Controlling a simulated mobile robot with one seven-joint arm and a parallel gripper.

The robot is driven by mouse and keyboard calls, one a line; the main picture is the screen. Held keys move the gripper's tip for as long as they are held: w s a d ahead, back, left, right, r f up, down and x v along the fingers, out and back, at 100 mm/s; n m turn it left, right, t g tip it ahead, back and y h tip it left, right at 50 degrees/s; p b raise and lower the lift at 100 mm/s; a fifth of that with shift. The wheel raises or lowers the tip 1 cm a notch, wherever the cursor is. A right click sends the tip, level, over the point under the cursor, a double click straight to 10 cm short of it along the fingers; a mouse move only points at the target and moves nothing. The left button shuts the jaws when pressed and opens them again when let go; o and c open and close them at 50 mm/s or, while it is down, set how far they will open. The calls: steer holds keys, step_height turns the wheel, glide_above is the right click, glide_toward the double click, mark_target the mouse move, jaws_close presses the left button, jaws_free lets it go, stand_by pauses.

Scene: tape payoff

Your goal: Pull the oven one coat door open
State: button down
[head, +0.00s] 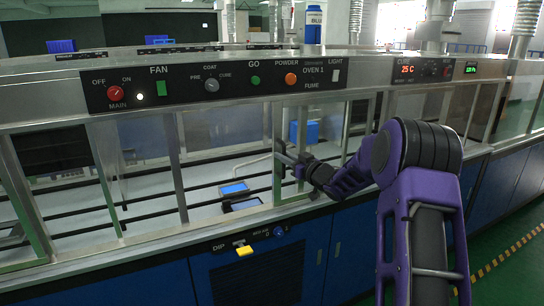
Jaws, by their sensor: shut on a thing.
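The oven one panel (213,75) is black and carries the labels FAN, COAT, GO, POWDER, OVEN 1 and LIGHT. Below it, glazed doors in metal frames close off a pale chamber; which one is the coat door is not labelled. My gripper (284,160) reaches in from the right, at the upright metal door frame (278,125) below the panel's right half. It is shut on a part at that upright, apparently the coat door's handle or edge; the fingertips are small and partly hidden. How far this door stands open I cannot tell.
Two blue-screened devices (234,188) lie inside the chamber. Blue cabinets (262,270) stand below the worktop, with a yellow part (245,252) on their front. A display reading 25 C (407,69) sits at the right. Green floor (515,245) is free at far right.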

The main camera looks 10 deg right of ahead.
steer(key=shift+w+d, duration=0.2)
steer(key=shift+d, duration=0.35)
steer(key=c, duration=0.8)
jaws_free()
steer(key=shift+c, duration=0.2)
steer(key=v, duration=1.7)
steer(key=shift+s+b, duration=0.2)
steer(key=shift+b, duration=0.1)
